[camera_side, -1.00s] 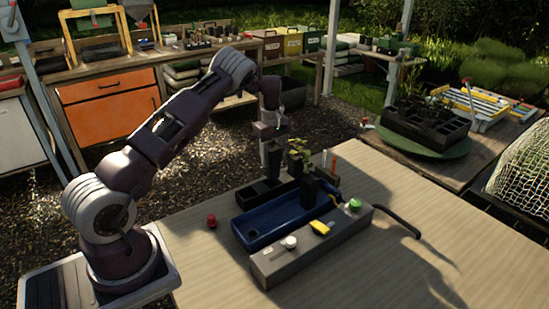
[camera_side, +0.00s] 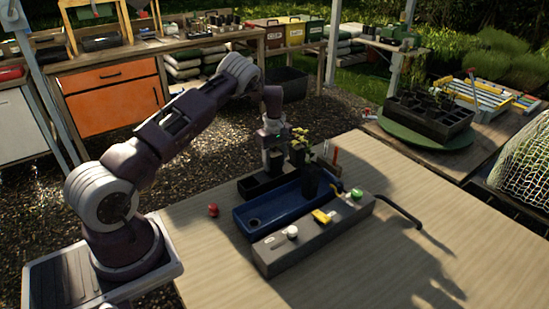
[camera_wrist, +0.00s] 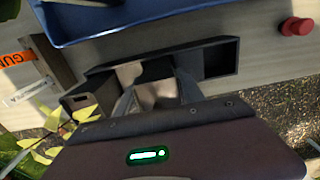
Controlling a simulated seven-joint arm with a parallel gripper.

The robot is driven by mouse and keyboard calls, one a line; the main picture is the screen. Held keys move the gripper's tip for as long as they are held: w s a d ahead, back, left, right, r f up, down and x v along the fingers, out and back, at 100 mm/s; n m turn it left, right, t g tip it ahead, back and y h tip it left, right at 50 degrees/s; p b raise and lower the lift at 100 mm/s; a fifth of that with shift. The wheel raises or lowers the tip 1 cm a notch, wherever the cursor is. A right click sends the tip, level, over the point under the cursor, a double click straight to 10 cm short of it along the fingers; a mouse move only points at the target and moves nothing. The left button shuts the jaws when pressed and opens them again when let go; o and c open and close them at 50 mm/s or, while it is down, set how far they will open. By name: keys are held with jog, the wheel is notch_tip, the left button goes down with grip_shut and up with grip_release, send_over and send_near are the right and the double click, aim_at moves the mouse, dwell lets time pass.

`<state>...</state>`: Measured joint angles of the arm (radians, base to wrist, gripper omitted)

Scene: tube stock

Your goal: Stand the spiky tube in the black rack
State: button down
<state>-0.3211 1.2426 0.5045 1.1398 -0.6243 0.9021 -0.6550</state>
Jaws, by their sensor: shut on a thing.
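The black rack (camera_side: 252,191) stands behind the blue tray. The wrist view shows its wall and an empty compartment (camera_wrist: 219,59) at right. My gripper (camera_side: 274,158) points down over the rack and is shut on a tube, taken as the spiky tube; no spikes can be made out. In the wrist view my gripper's fingers (camera_wrist: 157,94) close on its pale, lit side. The tube's lower end is at or just inside the rack's opening; exact depth is unclear. A leafy plant (camera_side: 300,143) in a dark pot is close right of my gripper.
The blue tray (camera_side: 250,221) holds a dark pot (camera_side: 311,181). A grey control box (camera_side: 280,254) with white, yellow and green parts lies in front. A red knob (camera_side: 213,209) is at left. An orange tag (camera_wrist: 15,58) stands near the leaves.

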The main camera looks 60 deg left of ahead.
aim_at(274, 152)
jog(key=shift+f, duration=0.5)
dwell(0.5)
jog(key=c, duration=0.7)
grip_release()
jog(key=shift+o, duration=0.2)
notch_tip(274, 152, up, 7)
jog(key=shift+r, duration=0.1)
